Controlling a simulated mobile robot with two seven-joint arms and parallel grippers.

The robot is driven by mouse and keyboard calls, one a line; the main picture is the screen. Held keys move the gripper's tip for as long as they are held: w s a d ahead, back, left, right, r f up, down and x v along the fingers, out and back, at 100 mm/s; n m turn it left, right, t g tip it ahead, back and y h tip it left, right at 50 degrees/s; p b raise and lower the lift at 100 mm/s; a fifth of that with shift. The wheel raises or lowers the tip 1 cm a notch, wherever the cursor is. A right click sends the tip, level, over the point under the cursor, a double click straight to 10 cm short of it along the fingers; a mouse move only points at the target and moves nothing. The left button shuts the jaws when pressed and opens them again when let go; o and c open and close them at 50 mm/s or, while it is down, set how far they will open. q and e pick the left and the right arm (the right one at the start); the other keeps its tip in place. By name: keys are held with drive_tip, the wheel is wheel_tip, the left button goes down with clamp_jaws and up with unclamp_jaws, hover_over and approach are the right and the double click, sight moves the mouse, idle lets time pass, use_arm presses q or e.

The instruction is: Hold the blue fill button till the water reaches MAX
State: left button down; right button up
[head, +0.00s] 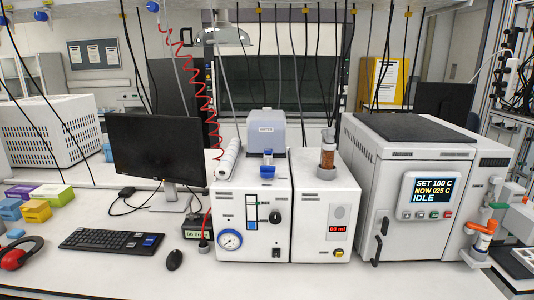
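A white machine (228,195) stands mid-bench. The labels and water level are too small to read. A black knob (275,217) is right of the gauge, and a round dial (230,240) is at lower left. Neither gripper is in view, and nothing touches the blue part.
A second white unit (325,215) adjoins on the right, with a red display and a brown-filled column. A large reactor (400,190) reads SET 100 C, NOW 025 C, IDLE. A monitor (157,150), keyboard (110,240) and mouse (174,260) are left.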

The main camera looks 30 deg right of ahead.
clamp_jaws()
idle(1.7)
